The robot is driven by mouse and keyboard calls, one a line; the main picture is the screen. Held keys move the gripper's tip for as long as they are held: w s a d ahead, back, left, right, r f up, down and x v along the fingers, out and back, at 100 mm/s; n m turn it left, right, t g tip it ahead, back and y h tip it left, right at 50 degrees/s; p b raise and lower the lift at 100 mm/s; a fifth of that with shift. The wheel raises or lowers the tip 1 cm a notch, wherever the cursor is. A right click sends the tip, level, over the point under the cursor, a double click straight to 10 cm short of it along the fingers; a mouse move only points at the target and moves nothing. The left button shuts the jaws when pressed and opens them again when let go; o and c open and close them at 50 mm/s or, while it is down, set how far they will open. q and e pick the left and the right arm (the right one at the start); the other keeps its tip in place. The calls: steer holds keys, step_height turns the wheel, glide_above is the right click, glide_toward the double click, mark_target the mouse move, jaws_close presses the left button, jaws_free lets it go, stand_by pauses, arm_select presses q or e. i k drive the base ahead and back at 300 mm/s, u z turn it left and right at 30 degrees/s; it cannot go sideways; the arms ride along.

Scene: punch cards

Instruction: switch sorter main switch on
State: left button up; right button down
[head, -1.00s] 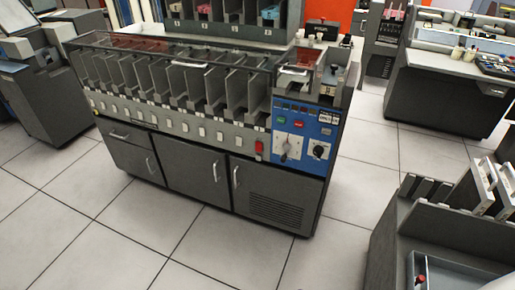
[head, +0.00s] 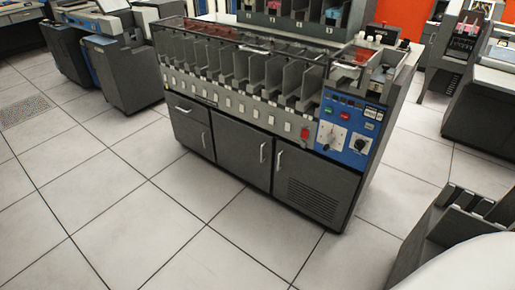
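The sorter (head: 222,135) is a long dark grey cabinet with a row of card pockets, standing in the middle of the head view. Its blue control panel (head: 352,113) is at the right end of the front. The panel carries a large white-backed dial (head: 328,135), a smaller dark knob (head: 359,145), and small green and red buttons. A red switch (head: 305,133) sits on the grey strip just left of the panel. The frame is too coarse to read labels or the main switch's position. Neither of my grippers is in view.
A grey unit with slots (head: 455,215) stands at the lower right, partly covered by a pale rounded shape. Other machines (head: 125,70) stand at the back left. The tiled floor (head: 120,215) in front of the sorter is clear.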

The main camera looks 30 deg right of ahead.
mark_target(305, 132)
steer(key=u, duration=0.1)
steer(key=k, duration=0.1)
steer(key=u, duration=0.35)
steer(key=i, duration=1.8)
steer(key=z, duration=1.3)
steer(key=i, duration=1)
steer(key=z, duration=0.95)
